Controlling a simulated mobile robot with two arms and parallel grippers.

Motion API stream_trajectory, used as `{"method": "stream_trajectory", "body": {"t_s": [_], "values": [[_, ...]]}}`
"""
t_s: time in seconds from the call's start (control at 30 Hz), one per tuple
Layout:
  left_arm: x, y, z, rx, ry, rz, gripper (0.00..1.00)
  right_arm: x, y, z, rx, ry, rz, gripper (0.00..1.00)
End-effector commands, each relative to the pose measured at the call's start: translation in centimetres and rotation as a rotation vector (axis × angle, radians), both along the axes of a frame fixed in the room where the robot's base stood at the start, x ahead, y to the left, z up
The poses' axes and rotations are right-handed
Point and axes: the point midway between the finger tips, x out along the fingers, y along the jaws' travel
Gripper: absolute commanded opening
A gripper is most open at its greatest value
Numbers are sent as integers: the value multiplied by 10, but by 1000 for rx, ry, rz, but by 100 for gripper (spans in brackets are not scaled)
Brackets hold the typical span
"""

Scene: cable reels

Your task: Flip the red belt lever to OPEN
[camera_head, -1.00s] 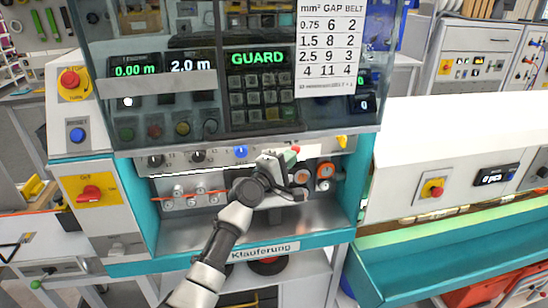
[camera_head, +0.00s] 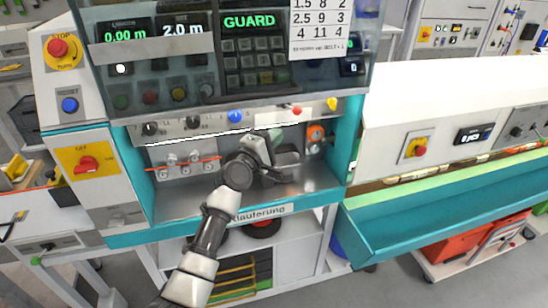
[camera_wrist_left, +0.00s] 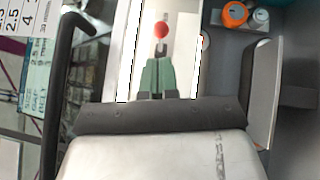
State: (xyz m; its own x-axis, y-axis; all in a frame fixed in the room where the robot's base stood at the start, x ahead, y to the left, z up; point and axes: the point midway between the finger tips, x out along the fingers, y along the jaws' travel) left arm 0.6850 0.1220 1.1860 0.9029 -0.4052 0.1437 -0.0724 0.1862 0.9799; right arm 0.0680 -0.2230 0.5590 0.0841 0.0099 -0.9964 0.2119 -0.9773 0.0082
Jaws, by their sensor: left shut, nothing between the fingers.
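The red belt lever shows as a small red ball knob (camera_head: 297,110) on the pale strip under the guard window, between a blue knob and a yellow one. In the left wrist view the red ball (camera_wrist_left: 160,30) sits on a short stem on a white plate, straight ahead of the fingers. My left gripper (camera_head: 275,133) is below and left of the knob in the head view. Its green fingertips (camera_wrist_left: 158,72) are together and empty, with a small visible gap to the ball. The lever's position marks are not readable. My right gripper is not in view.
The blue knob (camera_head: 235,116) and yellow knob (camera_head: 333,103) flank the lever. Orange rollers (camera_head: 315,132) sit in the recess below right. The guard window (camera_head: 225,70) overhangs the strip. A red switch on a yellow plate (camera_head: 86,164) is at the left.

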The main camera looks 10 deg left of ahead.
Motion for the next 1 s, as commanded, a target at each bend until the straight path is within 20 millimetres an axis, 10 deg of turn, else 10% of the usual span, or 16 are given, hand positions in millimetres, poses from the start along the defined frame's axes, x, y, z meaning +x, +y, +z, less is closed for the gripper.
{"method": "stream_trajectory", "body": {"t_s": [0.4,1.0], "values": [[-62,-21,-11,-2,1,-1,0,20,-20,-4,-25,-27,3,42],[-70,-23,-11,2,1,0,0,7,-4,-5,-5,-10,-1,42]]}}
